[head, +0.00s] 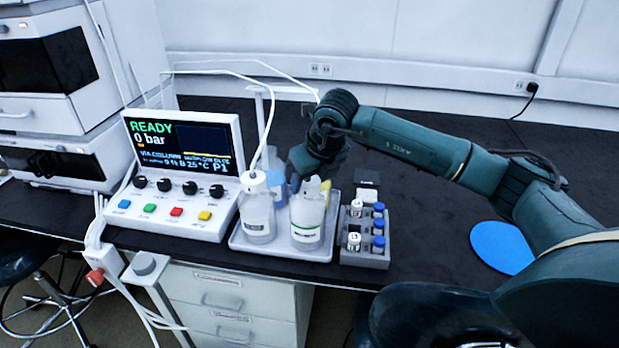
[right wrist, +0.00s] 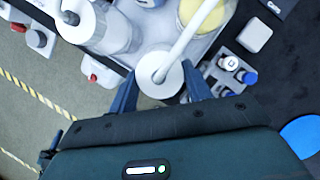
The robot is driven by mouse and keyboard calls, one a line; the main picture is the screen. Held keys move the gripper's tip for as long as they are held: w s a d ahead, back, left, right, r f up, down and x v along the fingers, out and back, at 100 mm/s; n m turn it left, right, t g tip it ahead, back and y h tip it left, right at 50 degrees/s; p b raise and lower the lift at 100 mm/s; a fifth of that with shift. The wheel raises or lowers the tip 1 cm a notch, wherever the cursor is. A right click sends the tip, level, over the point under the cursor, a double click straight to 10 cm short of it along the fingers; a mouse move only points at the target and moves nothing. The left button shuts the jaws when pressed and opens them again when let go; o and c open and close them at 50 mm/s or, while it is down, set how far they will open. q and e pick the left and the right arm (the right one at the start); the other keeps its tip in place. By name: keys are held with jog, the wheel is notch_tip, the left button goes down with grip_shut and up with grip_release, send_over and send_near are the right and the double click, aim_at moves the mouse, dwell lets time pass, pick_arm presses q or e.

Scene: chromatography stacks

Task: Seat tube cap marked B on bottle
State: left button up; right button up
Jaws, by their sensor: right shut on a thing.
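In the right wrist view, a round white tube cap (right wrist: 160,73) sits between the fingers of my right gripper (right wrist: 158,84), which is shut on it. A white tube runs from its top. No letter on it is readable. My left gripper is not in view.
Both bottles stand in a pale tray (head: 280,250), with blue and yellow containers behind. A grey vial rack (head: 365,258) stands close on the right. A control console (head: 180,185) is on the left. A blue disc (head: 502,247) lies on the dark bench, with clear room around it.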

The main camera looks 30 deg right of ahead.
aim_at(309, 181)
jog(key=shift+f, duration=0.3)
jog(key=o, duration=1.1)
jog(key=shift+c, duration=0.2)
jog(key=shift+o, duration=0.5)
jog(key=o, duration=0.3)
jog(key=shift+r+p, duration=1.85)
jog(key=shift+r, duration=1.75)
